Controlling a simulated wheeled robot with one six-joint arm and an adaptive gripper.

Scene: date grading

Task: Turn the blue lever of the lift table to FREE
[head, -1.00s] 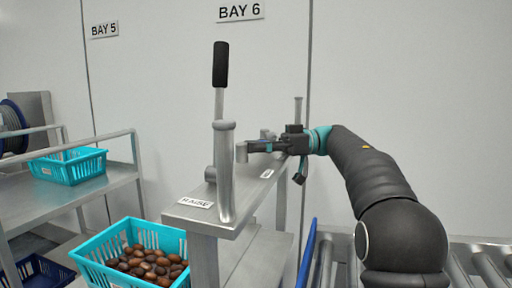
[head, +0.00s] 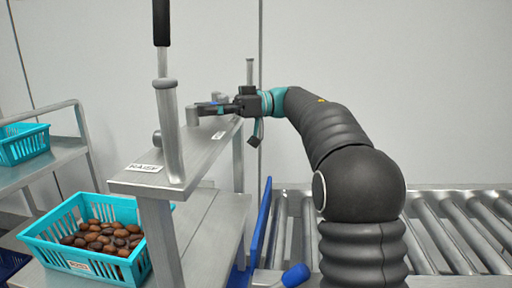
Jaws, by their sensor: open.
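The lift table (head: 205,160) stands left of centre in the head view, with a tall black-gripped metal handle (head: 162,60) and a plate marked RAISE (head: 145,168). My gripper (head: 204,108) is open above its top, pointing left, its tip close beside a short metal post (head: 192,116). A small patch of blue (head: 213,103) shows at the fingers; I cannot tell whether it is the blue lever or whether the fingers touch it. A second small label (head: 218,135) lies on the top below the gripper, too small to read.
A turquoise basket of dates (head: 60,222) sits at the lower left. Another turquoise basket (head: 30,147) is on a side shelf. A roller conveyor (head: 440,225) lies at the right, with a blue panel (head: 261,235) and a blue knob (head: 295,275) at its near left.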

